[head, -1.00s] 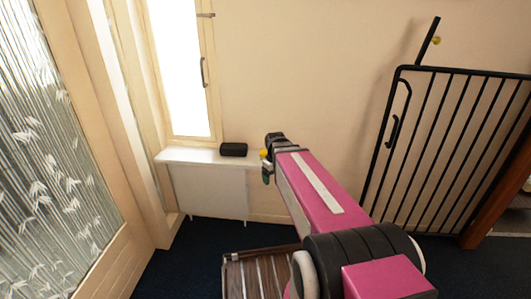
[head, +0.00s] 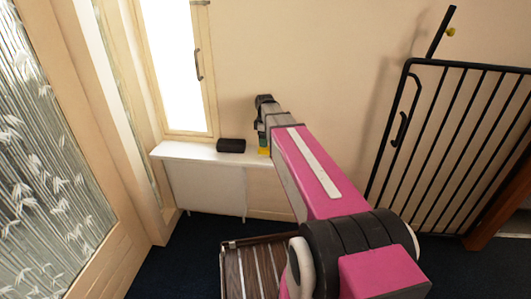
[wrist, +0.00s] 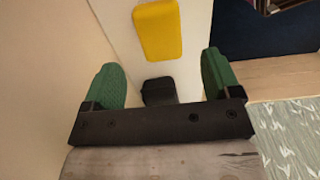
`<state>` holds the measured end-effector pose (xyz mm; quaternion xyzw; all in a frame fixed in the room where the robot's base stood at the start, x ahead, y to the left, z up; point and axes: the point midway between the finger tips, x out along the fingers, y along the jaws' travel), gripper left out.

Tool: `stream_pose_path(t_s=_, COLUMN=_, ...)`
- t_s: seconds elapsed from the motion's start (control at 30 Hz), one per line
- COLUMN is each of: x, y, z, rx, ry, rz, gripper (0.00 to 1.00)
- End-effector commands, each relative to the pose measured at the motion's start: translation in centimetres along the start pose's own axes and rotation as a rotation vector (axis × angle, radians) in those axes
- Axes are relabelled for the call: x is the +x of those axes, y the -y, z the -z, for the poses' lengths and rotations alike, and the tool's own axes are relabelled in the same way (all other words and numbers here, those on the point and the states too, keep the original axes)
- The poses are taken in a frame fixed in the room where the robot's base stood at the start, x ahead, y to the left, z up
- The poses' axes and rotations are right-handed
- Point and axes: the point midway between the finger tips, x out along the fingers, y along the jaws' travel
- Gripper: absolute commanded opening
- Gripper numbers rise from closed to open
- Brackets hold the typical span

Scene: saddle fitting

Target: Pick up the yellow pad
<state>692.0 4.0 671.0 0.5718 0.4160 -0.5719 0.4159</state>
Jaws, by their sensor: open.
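The yellow pad (head: 264,151) lies on the white ledge (head: 175,152) under the window, partly covered by my arm in the head view. The wrist view shows the whole pad (wrist: 157,28) at the top, flat on the white surface. My gripper (wrist: 160,62) is open with two green fingers and nothing between them. The pad is beyond the fingertips in that view, roughly centred between them. In the head view my gripper (head: 262,130) is just above the pad in the picture; the exact gap cannot be told.
A black box-like object (head: 231,145) lies on the ledge just left of the pad; it also shows in the wrist view (wrist: 158,90). A wall stands behind the ledge. A slatted brown item (head: 255,270) is on the floor in front, and a black gate (head: 440,150) stands at right.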

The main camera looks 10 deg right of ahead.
Motion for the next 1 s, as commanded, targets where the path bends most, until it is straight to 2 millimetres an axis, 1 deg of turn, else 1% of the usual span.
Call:
stream_pose_path(t_s=0.03, x=0.6, y=0.0, z=0.0, rx=0.0, ry=0.0, rz=0.001, gripper=0.83)
stream_pose_path(t_s=0.27, x=1.8, y=0.0, z=-0.1, rx=0.001, ry=0.0, rz=0.001, gripper=0.83)
stream_pose_path(t_s=0.6, x=5.9, y=0.0, z=-0.4, rx=0.001, ry=0.0, rz=0.001, gripper=0.83)
stream_pose_path(t_s=0.7, x=6.2, y=0.1, z=-0.4, rx=0.001, ry=0.0, rz=0.0, gripper=0.83)
stream_pose_path(t_s=0.87, x=6.2, y=0.1, z=-0.4, rx=0.001, ry=0.0, rz=0.0, gripper=0.83)
stream_pose_path(t_s=0.97, x=6.2, y=0.1, z=-0.4, rx=0.001, ry=0.0, rz=0.0, gripper=0.54)
stream_pose_path(t_s=1.0, x=6.2, y=0.1, z=-0.4, rx=0.001, ry=0.0, rz=0.0, gripper=0.41)
